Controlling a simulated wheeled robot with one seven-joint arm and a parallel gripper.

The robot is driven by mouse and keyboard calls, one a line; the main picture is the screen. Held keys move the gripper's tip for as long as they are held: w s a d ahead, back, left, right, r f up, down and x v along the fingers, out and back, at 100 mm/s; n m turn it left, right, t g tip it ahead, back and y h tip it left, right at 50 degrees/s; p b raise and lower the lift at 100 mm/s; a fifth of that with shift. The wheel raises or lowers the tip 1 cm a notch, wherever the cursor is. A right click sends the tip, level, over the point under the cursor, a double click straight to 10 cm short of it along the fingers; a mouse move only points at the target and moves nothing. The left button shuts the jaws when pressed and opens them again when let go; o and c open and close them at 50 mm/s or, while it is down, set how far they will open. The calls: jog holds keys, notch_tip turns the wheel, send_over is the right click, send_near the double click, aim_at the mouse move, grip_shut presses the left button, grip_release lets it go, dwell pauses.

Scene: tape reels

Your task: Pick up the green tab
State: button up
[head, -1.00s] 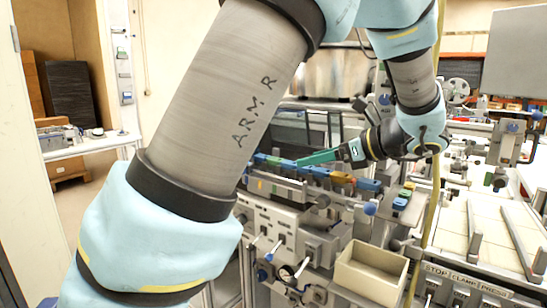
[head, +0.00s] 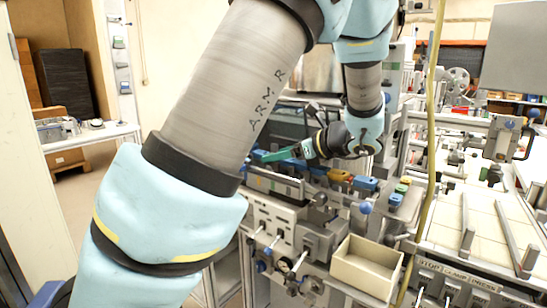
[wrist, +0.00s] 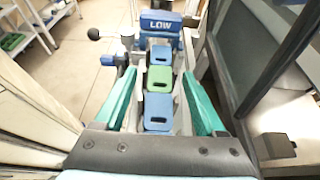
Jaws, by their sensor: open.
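The green tab (wrist: 159,79) sits in a row in the wrist view, with a blue tab (wrist: 160,54) beyond it and another blue tab (wrist: 158,113) nearer. Each has a dark slot. My gripper (wrist: 160,73) is open, its two green fingers on either side of the row, with the green tab between them. No finger clearly touches it. In the head view my gripper (head: 267,157) is at the left part of the tab row, and I cannot make out the green tab there.
A blue block marked LOW (wrist: 160,24) stands at the row's far end. A dark panel (wrist: 262,60) rises close on the right. In the head view, more tabs, including an orange one (head: 341,176), lie right of my gripper. An empty beige bin (head: 368,268) sits in front.

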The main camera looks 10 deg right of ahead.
jog(key=shift+c, duration=0.2)
grip_shut()
dwell(0.3)
jog(key=shift+r, duration=0.1)
